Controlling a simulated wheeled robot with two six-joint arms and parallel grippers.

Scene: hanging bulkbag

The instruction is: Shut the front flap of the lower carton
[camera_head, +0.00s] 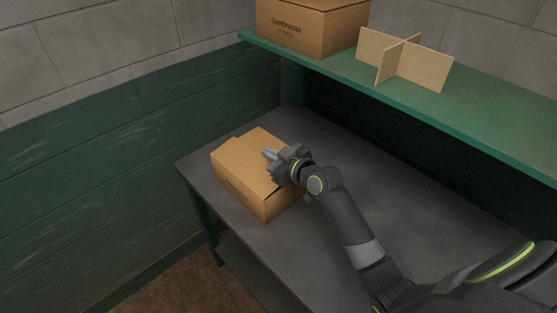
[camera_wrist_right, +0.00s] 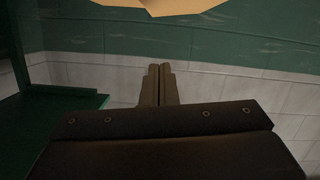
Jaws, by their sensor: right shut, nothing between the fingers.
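The lower carton (camera_head: 252,190) is a brown cardboard box on the dark grey table, at the left of the head view. Its top shows flaps lying about flat, with a gap or seam near the left. My right gripper (camera_head: 268,155) is over the carton's top, at its right side, with fingers pointing left. The fingers are shut with nothing between them. In the right wrist view the shut fingers (camera_wrist_right: 158,84) point at the wall, and a tan cardboard piece (camera_wrist_right: 160,6) shows at the top edge. The gripper hides part of the carton's top. My left gripper is not in view.
A green shelf (camera_head: 470,118) runs above the table at the back. It holds another carton (camera_head: 300,30) marked "Jambrucas" and a cardboard cross divider (camera_head: 420,68). A green and grey block wall (camera_head: 90,160) stands at the left. The table (camera_head: 400,190) is bare right of my arm.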

